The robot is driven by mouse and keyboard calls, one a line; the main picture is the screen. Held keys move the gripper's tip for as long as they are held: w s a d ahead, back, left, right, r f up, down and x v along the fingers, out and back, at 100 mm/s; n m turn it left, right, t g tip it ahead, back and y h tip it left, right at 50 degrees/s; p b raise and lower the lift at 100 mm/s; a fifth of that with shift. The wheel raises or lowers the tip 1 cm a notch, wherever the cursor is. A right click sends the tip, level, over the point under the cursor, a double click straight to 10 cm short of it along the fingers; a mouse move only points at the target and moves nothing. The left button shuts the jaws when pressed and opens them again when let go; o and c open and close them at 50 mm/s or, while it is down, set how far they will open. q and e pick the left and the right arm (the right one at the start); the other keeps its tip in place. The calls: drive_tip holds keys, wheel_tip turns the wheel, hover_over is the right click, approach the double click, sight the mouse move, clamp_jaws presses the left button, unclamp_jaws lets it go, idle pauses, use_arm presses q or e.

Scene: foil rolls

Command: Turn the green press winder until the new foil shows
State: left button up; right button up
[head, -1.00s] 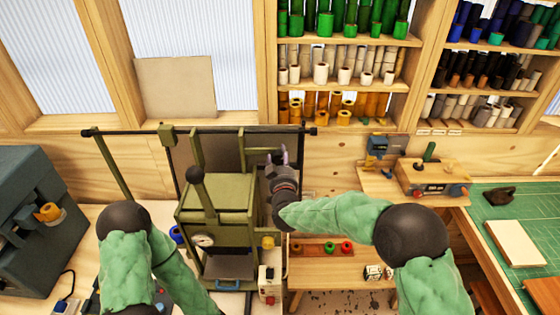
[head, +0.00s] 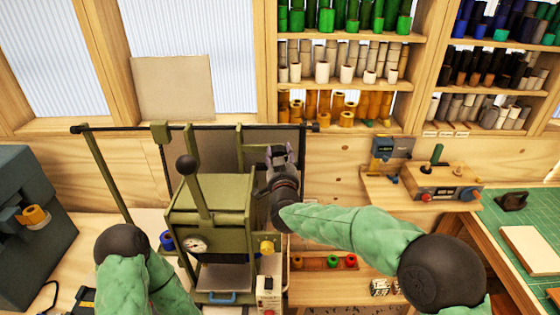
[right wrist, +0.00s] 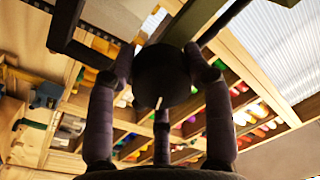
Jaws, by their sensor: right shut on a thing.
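The green press (head: 210,200) stands in the middle of the head view, with a round gauge on its front and a lever with a dark ball on top. My right gripper (head: 278,158) is at the press's upper right side, reaching up toward the dark bar. In the right wrist view its fingers (right wrist: 160,85) are closed around a dark round knob, the winder knob (right wrist: 162,75). In the head view the knob is hidden behind the gripper. My left arm comes in at the lower left; its gripper is not visible. I cannot make out the foil.
A dark bar (head: 110,128) runs across above the press. A grey machine (head: 30,240) stands at the left. Shelves of coloured rolls (head: 345,50) fill the back right. A low wooden rack (head: 320,263) with coloured rolls lies right of the press. A green mat (head: 515,215) is at the far right.

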drive_tip(key=shift+r, duration=0.2)
drive_tip(key=o, duration=1.1)
drive_tip(key=shift+o, duration=0.2)
drive_tip(key=shift+s+f, duration=0.1)
drive_tip(key=s, duration=1.1)
drive_tip(key=shift+s+d+f, duration=0.3)
drive_tip(key=shift+s+d, duration=0.1)
drive_tip(key=shift+d, duration=0.05)
